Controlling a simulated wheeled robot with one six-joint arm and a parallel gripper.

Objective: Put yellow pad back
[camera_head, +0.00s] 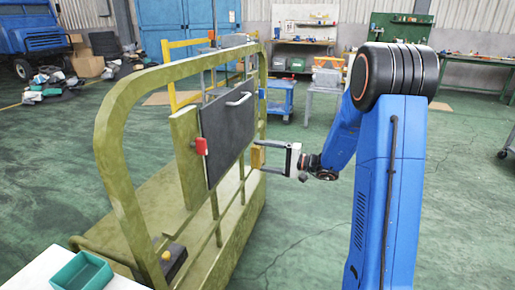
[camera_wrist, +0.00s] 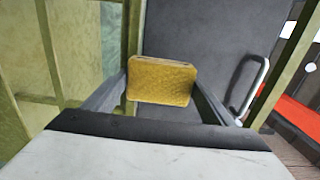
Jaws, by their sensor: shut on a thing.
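The yellow pad (camera_wrist: 161,82) is between the two fingers of my gripper (camera_wrist: 160,88) in the wrist view. My gripper is shut on it. In the head view the yellow pad (camera_head: 258,156) shows at the tips of my gripper (camera_head: 262,157), close to the olive green frame (camera_head: 120,165). Behind the pad in the wrist view is a dark grey panel (camera_wrist: 190,35) with a light handle (camera_wrist: 253,85). I cannot tell whether the pad touches the frame or the panel.
A dark block with a yellow knob (camera_head: 167,255) is low on the frame. A teal tray (camera_head: 82,271) stands on a white surface at bottom left.

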